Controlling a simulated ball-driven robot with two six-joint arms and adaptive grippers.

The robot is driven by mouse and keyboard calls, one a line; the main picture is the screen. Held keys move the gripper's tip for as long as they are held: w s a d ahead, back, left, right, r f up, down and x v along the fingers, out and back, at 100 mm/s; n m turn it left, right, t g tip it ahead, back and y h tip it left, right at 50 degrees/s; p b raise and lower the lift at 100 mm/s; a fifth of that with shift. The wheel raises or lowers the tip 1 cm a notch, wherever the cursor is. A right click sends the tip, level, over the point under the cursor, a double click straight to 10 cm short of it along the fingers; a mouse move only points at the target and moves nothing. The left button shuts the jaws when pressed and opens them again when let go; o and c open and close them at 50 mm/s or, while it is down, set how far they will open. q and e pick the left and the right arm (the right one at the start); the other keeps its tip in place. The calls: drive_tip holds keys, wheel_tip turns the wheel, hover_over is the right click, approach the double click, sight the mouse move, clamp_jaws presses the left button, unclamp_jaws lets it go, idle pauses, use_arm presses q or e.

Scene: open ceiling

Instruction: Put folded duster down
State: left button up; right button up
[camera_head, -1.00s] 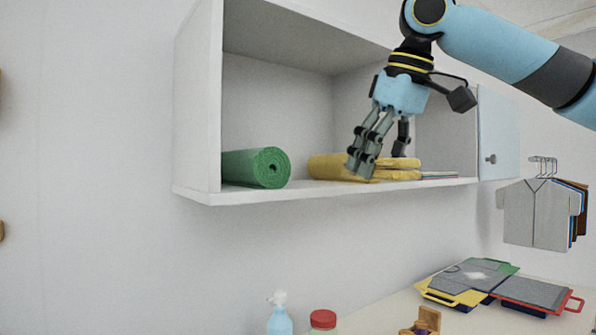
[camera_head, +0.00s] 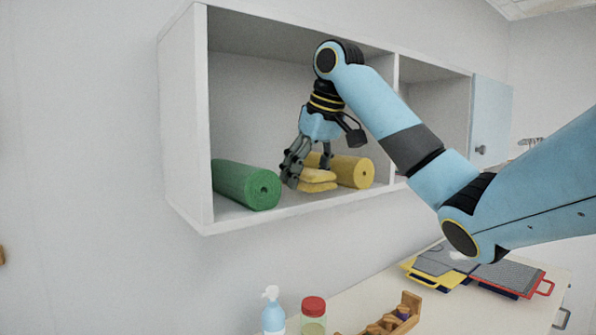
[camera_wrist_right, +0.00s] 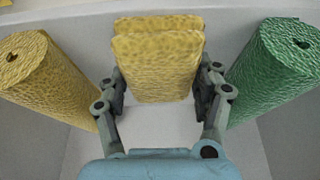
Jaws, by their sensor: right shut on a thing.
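The folded duster (camera_head: 318,181) is a yellow, thick folded cloth in the left compartment of the wall cabinet (camera_head: 183,120). My right gripper (camera_head: 308,174) points down and is shut on it, one finger on each side. In the right wrist view the duster (camera_wrist_right: 158,62) sits between the fingers (camera_wrist_right: 160,92), its folds showing at the top. It is at or just above the compartment floor; I cannot tell whether it touches. My left gripper is not in view.
A green roll (camera_head: 245,186) lies left of the duster and a yellow roll (camera_head: 354,171) right, both close to the fingers. A divider (camera_head: 394,75) bounds the compartment.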

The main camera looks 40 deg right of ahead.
drive_tip(key=w, duration=0.3)
drive_tip(key=shift+b, duration=0.3)
drive_tip(key=shift+f+p, duration=0.45)
drive_tip(key=shift+f, duration=0.3)
drive_tip(key=shift+s+d, duration=0.15)
drive_tip(key=shift+f, duration=0.15)
drive_tip(key=o, duration=1.2)
